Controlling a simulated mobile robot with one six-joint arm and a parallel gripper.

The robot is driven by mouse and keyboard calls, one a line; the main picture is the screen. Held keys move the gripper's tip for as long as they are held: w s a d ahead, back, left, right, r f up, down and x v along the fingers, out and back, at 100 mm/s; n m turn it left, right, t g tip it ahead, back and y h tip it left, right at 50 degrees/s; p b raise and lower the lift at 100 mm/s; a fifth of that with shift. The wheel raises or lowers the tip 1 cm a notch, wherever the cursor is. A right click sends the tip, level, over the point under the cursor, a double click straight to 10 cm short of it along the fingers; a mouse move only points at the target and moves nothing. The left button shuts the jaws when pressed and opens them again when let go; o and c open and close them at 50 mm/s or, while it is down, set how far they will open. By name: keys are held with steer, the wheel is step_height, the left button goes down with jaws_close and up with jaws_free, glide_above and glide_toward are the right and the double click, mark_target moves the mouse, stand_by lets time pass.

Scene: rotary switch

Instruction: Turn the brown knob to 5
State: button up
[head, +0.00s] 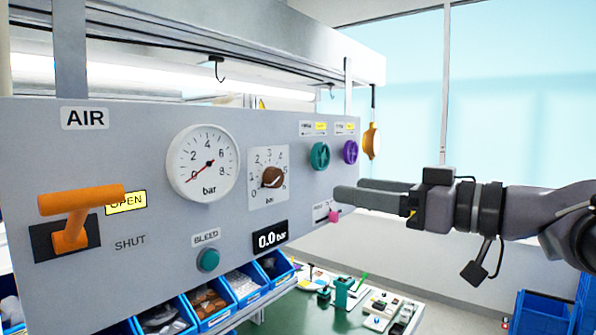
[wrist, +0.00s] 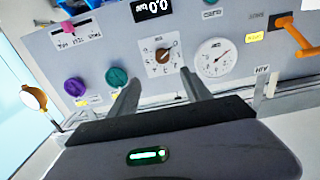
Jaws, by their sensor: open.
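The brown knob (head: 272,177) sits on a white square dial plate (head: 256,158) numbered 0 to 6, on the grey panel. Its pale mark seems to point to the lower left, near 0. My gripper (head: 346,191) is open and empty, in front of the panel to the right of the knob in the head view. In the wrist view, which is upside down, the knob (wrist: 166,54) shows beyond and between the two fingertips (wrist: 160,78), apart from them. The digital display (head: 270,238) below the dial reads 0.0 bar.
A round gauge (head: 203,163) and an orange lever (head: 75,215) by the OPEN label are left of the dial. Green (head: 320,156) and purple (head: 350,152) knobs and a pink slider (head: 334,215) are to its right. Blue bins (head: 208,305) stand below.

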mark_target(278, 180)
steer(key=p+x, duration=0.2)
steer(key=x, duration=0.5)
steer(key=p+x, duration=0.2)
steer(key=x, duration=0.5)
steer(key=shift+s+a+r, duration=0.1)
steer(key=shift+s+a, duration=0.05)
steer(key=shift+a, duration=0.25)
steer(key=shift+w+a, duration=0.2)
steer(key=shift+w, duration=0.1)
jaws_close()
steer(key=shift+s+b, duration=0.1)
steer(key=shift+b, duration=0.2)
